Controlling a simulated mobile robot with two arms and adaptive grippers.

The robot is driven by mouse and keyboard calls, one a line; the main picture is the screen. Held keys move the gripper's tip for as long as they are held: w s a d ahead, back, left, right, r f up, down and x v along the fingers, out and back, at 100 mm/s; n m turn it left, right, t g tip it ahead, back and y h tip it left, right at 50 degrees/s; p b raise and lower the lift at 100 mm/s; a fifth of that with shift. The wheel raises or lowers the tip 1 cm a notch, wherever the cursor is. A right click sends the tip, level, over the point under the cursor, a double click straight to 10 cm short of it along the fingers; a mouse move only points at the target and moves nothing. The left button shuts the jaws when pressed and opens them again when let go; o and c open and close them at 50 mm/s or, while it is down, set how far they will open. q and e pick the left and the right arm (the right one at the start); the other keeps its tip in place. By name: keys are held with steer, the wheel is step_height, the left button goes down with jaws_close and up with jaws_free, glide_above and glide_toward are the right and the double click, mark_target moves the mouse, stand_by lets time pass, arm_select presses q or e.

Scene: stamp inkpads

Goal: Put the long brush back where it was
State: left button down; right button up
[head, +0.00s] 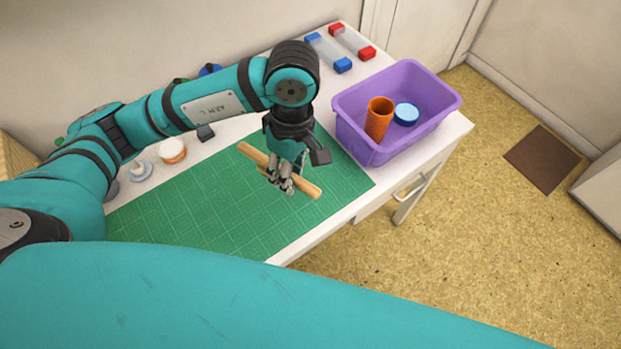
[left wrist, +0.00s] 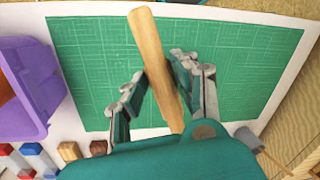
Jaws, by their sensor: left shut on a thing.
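My left gripper (head: 281,180) is shut on a long pale wooden rod (head: 308,188), which I take for the long brush; no bristles can be made out on it. The rod is held crosswise over the right part of the green cutting mat (head: 190,215). In the left wrist view the rod (left wrist: 147,35) runs between the two fingers (left wrist: 155,82), slightly tilted, with its wider end at the top and its lower end near the gripper body. I cannot tell exactly how high it is above the mat. My right gripper is not in view.
A purple bin (head: 361,146) stands right of the mat, with an orange cylinder (head: 379,118) and a blue round thing (head: 406,113) in it. Red-ended (head: 352,42) and blue-ended (head: 328,53) bars lie behind. Small items, including an orange-and-white jar (head: 172,151), line the mat's back edge.

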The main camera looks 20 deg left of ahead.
arm_select(q)
steer(key=s+d+f+n+t+h+b, duration=0.2)
steer(key=d+f+n, duration=0.5)
steer(key=n, duration=1.2)
steer(key=shift+g, duration=0.3)
steer(key=w+a, duration=0.2)
steer(key=w, duration=0.2)
steer(key=w+a+f+p, duration=0.1)
steer(key=w+a, duration=0.1)
steer(key=w, duration=0.3)
steer(key=w+a, duration=0.2)
steer(key=w, duration=0.2)
steer(key=shift+w+a+f, duration=0.3)
steer(key=shift+w, duration=0.1)
step_height(320, 180, down, 3)
steer(key=shift+f+p, duration=0.15)
steer(key=shift+p, duration=0.45)
steer(key=shift+f, duration=0.3)
steer(key=c, duration=1)
jaws_free()
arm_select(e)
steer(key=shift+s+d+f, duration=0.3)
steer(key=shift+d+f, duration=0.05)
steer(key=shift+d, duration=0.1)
arm_select(q)
steer(key=shift+r, duration=0.15)
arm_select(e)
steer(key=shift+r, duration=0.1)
